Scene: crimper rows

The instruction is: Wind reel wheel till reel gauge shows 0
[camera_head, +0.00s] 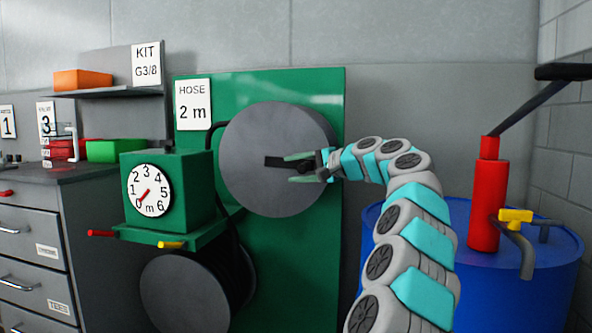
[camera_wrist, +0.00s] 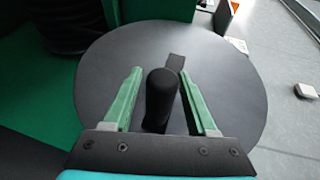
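The reel wheel (camera_head: 255,135) is a large grey disc on the green panel. It fills the middle of the wrist view (camera_wrist: 235,95). A black crank handle (camera_wrist: 160,98) sticks out from it, joined by a dark arm (camera_wrist: 176,62). My gripper (camera_head: 291,168) is in front of the wheel. In the wrist view its green fingers (camera_wrist: 163,92) stand on either side of the handle, with gaps on both sides. The reel gauge (camera_head: 151,189) is a white dial from 0 to 6 m on a green box. Its red needle points lower left, at or close to 0.
A sign (camera_head: 193,104) reads "HOSE 2 m". A dark hose drum (camera_head: 185,292) sits below the gauge box. A blue barrel (camera_head: 560,270) with a red pump (camera_head: 486,205) stands at the right. A grey drawer cabinet (camera_head: 30,235) is at the left.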

